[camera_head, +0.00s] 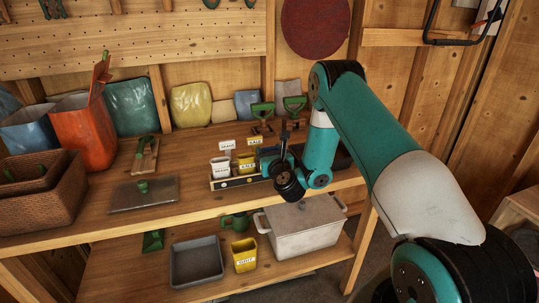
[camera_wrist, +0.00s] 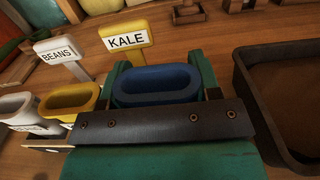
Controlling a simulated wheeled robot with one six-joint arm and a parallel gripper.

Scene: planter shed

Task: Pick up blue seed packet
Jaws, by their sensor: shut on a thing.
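The blue seed packet (camera_wrist: 158,98) shows in the wrist view as a blue oval-mouthed holder with an open top. My gripper (camera_wrist: 157,76) has a teal finger on each side of it and is shut on it. In the head view, a bit of the blue packet (camera_head: 268,152) shows beside my gripper (camera_head: 283,155), at the right part of the small row of packets on the bench. My wrist hides much of it there. I cannot tell whether its base is clear of the rack.
A white packet with a BEANS sign (camera_wrist: 56,56) and a yellow packet with a KALE sign (camera_wrist: 126,38) stand close left. A dark soil tray (camera_wrist: 247,85) is close right. An orange bag (camera_head: 85,125) and a wicker basket (camera_head: 45,205) stand at the bench's left.

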